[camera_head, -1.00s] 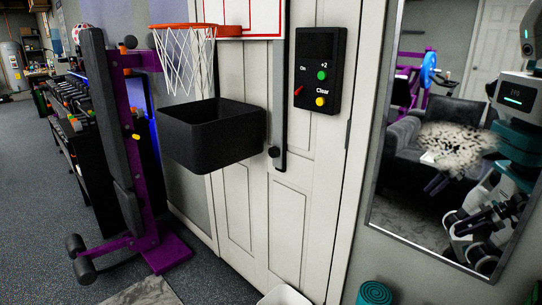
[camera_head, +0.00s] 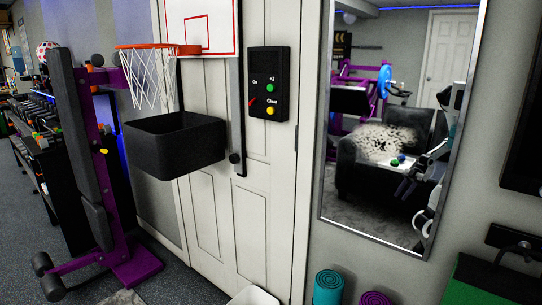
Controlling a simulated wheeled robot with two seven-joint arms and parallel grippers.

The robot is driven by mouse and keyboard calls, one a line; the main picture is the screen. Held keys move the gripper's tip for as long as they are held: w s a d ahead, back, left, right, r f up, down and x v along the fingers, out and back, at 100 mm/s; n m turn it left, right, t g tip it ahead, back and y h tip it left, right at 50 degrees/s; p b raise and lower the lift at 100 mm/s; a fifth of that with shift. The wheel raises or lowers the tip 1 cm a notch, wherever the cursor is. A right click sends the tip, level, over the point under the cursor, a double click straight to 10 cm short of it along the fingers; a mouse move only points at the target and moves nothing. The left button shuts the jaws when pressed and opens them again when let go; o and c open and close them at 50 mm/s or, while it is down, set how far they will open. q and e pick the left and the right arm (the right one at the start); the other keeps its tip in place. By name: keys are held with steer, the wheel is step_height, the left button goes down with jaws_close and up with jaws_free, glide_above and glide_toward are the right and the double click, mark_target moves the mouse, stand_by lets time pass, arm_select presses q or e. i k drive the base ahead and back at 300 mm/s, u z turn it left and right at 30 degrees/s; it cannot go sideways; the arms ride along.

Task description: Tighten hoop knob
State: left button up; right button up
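The basketball hoop has an orange rim (camera_head: 160,47) with a white net and a white backboard (camera_head: 200,27) with red lines. It hangs on a white door. A black vertical rail (camera_head: 238,90) runs down beside the backboard. A small round black knob (camera_head: 234,157) sits near the rail's lower end. Whether the knob is loose or tight cannot be seen. A black bin (camera_head: 174,145) is below the net, left of the knob. Neither of my grippers shows directly in the head view. Part of my body shows only as a reflection in the mirror (camera_head: 331,205).
A black control panel (camera_head: 268,84) with coloured buttons is right of the rail. A purple and black gym frame (camera_head: 125,260) stands at the left.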

mark_target(234, 158)
steer(key=z, duration=0.25)
steer(key=i, duration=0.9)
steer(key=u, duration=0.15)
